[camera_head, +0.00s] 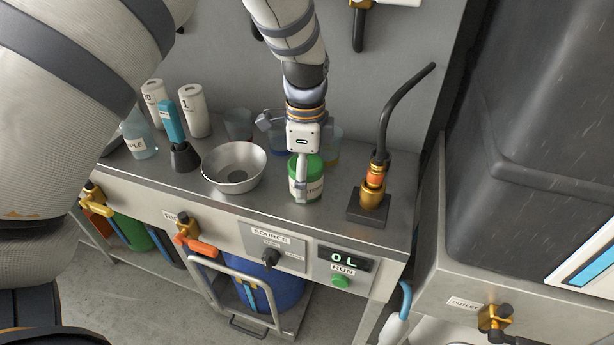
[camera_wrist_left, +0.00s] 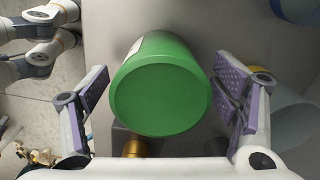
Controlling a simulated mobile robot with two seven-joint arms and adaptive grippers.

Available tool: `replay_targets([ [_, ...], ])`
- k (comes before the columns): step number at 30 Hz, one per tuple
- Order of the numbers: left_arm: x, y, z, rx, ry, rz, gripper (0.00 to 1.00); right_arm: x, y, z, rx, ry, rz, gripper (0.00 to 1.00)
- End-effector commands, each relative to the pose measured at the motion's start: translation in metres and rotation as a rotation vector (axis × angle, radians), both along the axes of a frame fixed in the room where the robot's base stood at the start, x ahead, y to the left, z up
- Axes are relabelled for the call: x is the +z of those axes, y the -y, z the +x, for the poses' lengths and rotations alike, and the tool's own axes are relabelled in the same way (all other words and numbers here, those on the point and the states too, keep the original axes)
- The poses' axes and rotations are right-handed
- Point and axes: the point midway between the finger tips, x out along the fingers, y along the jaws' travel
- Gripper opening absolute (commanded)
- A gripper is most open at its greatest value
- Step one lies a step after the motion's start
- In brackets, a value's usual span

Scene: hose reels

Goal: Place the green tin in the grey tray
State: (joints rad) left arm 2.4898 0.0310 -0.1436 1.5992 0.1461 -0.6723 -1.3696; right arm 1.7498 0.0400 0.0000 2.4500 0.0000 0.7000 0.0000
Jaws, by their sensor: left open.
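The green tin (camera_head: 314,187), with a green lid and a white label, stands upright near the front edge of the steel bench. My left gripper (camera_head: 302,180) is above it, pointing down, and one finger hides part of its side. In the left wrist view the round green lid (camera_wrist_left: 160,97) lies between the two spread, purple-padded fingers (camera_wrist_left: 168,105), with gaps visible on both sides. The left gripper is open. I cannot make out a grey tray in either view. My right gripper is not in view.
A metal bowl (camera_head: 235,167) stands left of the tin. A black hose spout with a brass fitting (camera_head: 373,187) stands close on its right. Clear beakers are behind. White canisters (camera_head: 193,108) and a bottle (camera_head: 139,138) stand at the left. The bench front carries valves and a panel.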

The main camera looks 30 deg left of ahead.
Motion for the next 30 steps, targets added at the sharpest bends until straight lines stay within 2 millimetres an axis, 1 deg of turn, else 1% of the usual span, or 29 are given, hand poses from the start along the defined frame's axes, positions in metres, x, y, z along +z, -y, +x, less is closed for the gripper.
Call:
replay_targets([
  [5, 0.0, 0.0, 0.0, 0.0, 0.002, 0.0, 0.81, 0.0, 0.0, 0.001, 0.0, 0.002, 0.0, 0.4],
  [6, 0.0, 0.0, 0.0, 0.0, 0.002, 0.0, 0.78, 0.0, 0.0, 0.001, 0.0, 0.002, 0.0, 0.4],
  [8, 0.0, 0.0, 0.0, -0.001, 0.002, 0.0, 0.65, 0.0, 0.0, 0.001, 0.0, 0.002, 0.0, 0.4],
  [9, 0.0, 0.0, 0.0, -0.001, 0.002, 0.0, 0.56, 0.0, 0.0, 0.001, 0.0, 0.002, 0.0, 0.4],
  [11, 0.0, 0.0, 0.0, -0.001, 0.002, 0.0, 0.42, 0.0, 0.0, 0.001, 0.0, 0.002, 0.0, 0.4],
  [12, 0.0, 0.0, 0.0, -0.001, 0.002, 0.0, 0.33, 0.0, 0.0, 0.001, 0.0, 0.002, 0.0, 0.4],
  [13, 0.0, 0.0, 0.0, -0.001, 0.002, 0.0, 0.26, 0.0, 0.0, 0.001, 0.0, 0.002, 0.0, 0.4],
  [14, 0.0, 0.0, 0.0, -0.001, 0.002, 0.0, 0.26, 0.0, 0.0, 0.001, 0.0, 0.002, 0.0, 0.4],
  [15, 0.0, 0.0, 0.0, -0.001, 0.002, 0.0, 0.21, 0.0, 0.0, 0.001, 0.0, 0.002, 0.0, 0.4],
  [20, 0.0, 0.0, 0.0, -0.001, 0.002, 0.0, 0.21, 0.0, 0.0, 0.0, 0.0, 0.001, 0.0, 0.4],
  [23, 0.003, 0.0, 0.001, -0.001, 0.004, -0.001, 0.21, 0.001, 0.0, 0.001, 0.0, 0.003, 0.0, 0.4],
  [26, 0.015, 0.0, 0.001, -0.002, 0.005, 0.0, 0.21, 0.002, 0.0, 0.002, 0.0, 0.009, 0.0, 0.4],
  [29, 0.038, 0.001, 0.001, -0.001, 0.01, 0.0, 0.21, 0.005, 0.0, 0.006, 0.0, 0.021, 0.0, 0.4],
  [30, 0.05, 0.008, -0.005, -0.004, 0.013, 0.0, 0.21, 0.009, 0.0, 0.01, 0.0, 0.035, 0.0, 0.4],
])
